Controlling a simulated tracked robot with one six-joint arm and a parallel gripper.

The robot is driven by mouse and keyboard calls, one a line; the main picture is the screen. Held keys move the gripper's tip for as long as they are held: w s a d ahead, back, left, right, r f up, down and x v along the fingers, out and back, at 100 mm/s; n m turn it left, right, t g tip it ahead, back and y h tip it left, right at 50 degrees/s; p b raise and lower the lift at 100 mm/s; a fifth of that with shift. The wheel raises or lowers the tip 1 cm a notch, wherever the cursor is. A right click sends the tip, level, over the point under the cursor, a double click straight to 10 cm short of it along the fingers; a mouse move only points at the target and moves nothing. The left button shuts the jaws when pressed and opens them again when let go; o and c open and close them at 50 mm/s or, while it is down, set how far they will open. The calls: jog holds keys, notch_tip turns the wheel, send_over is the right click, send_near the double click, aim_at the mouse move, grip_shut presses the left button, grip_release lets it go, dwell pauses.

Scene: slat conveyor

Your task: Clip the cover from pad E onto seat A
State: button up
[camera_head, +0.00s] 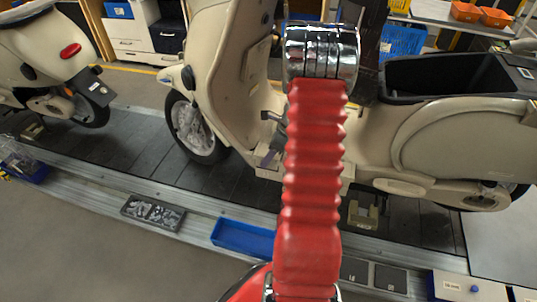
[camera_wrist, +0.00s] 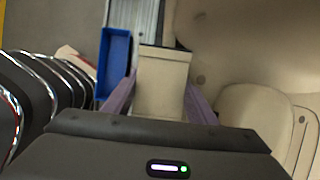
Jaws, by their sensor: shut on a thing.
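In the wrist view a beige, box-like cover (camera_wrist: 162,82) sits between the two purple fingers of my gripper (camera_wrist: 158,100), which is shut on it. A cream scooter body (camera_wrist: 235,50) fills the right side of that view, close beside the cover; I cannot tell whether they touch. In the head view the cream scooter (camera_head: 225,70) stands on the conveyor, and my red arm hides its middle. I cannot make out the letters of pad E or seat A.
A blue tray (camera_head: 243,238) and a grey tray of metal parts (camera_head: 152,212) lie along the conveyor's near edge. Another scooter (camera_head: 50,50) stands at left.

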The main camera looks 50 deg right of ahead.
dwell(0.3)
jog(key=o, duration=1.1)
jog(key=shift+o, duration=0.2)
jog(key=shift+d, duration=0.15)
jog(key=shift+r, duration=0.1)
jog(key=shift+d+r, duration=0.1)
jog(key=shift+r, duration=0.1)
jog(key=v, duration=1.3)
jog(key=shift+s+a, duration=0.25)
jog(key=shift+a, duration=0.05)
jog(key=shift+n, duration=0.3)
